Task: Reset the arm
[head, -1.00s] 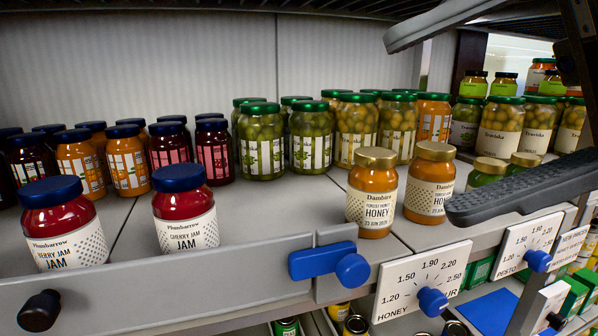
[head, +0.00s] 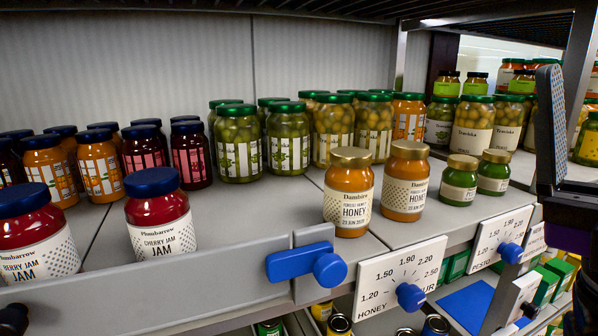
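Part of my gripper (head: 553,130) shows at the right edge of the head view, in front of the right end of the shelf. One dark finger with a ridged pad points upward. The other finger is not clearly visible, so its opening cannot be told. Nothing is seen held by the visible finger. It is apart from the honey jars (head: 349,192) and the small green pesto jars (head: 459,181), which stand to its left on the shelf.
Cherry jam jars (head: 160,214) stand at the front left behind a grey rail (head: 190,280) with a blue latch (head: 306,264). Price dials for honey (head: 400,277) and pesto (head: 503,240) line the shelf's front edge. Pickle and olive jars (head: 238,143) stand behind.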

